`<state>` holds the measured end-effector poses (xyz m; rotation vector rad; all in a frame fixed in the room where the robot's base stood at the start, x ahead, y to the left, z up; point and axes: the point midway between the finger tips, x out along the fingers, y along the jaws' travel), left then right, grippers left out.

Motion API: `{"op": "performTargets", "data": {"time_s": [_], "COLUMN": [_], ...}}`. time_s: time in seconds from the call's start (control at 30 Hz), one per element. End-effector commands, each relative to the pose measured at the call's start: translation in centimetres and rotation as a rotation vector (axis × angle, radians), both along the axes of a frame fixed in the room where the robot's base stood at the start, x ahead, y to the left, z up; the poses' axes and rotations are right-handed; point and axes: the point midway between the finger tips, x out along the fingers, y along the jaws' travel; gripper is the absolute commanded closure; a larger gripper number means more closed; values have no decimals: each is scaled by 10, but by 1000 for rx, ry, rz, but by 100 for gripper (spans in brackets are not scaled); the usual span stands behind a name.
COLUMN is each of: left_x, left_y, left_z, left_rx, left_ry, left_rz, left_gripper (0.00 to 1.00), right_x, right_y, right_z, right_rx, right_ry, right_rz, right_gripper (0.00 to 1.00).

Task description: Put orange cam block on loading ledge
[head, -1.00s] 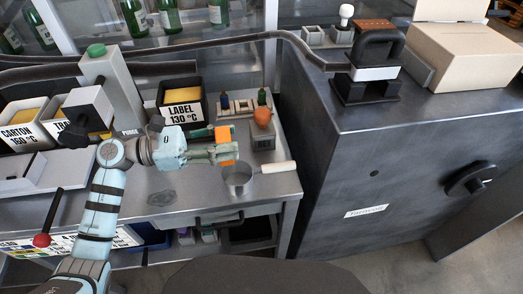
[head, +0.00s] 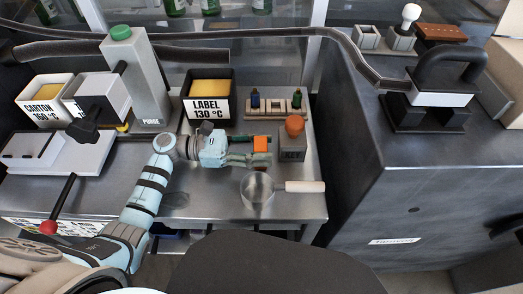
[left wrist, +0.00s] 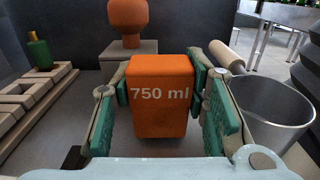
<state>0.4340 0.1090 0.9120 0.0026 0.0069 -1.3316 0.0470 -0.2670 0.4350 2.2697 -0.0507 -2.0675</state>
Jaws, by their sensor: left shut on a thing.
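My left gripper (head: 262,155) is shut on the orange cam block (head: 261,143), above the steel bench. In the left wrist view the block (left wrist: 160,105) shows "750 ml" on its face and sits upright between the green finger pads (left wrist: 160,112). I cannot tell which surface is the loading ledge. My right gripper is not in view.
A steel pan (head: 257,192) with a pale handle (head: 305,186) stands just in front of the gripper. The dark machine (head: 430,180) is at right.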

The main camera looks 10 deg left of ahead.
Motion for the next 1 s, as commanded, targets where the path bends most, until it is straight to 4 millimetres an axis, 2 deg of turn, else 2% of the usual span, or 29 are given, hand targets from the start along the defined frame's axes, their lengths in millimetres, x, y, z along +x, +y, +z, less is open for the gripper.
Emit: {"op": "performTargets", "data": {"time_s": [0.43, 0.47, 0.57, 1.0], "left_x": [0, 0, 0, -1], "left_y": [1, 1, 1, 4], "left_z": [-9, -8, -7, -2], "left_rx": [0, 0, 0, 2], "left_ry": [-1, 0, -1, -1], "left_rz": [4, 4, 4, 4], "left_gripper": [91, 55, 39, 39], "right_x": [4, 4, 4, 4], "right_y": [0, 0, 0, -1], "right_z": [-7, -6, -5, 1], "right_rx": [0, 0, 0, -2], "right_ry": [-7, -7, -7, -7], "right_rz": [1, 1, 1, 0], "right_gripper": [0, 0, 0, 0]}}
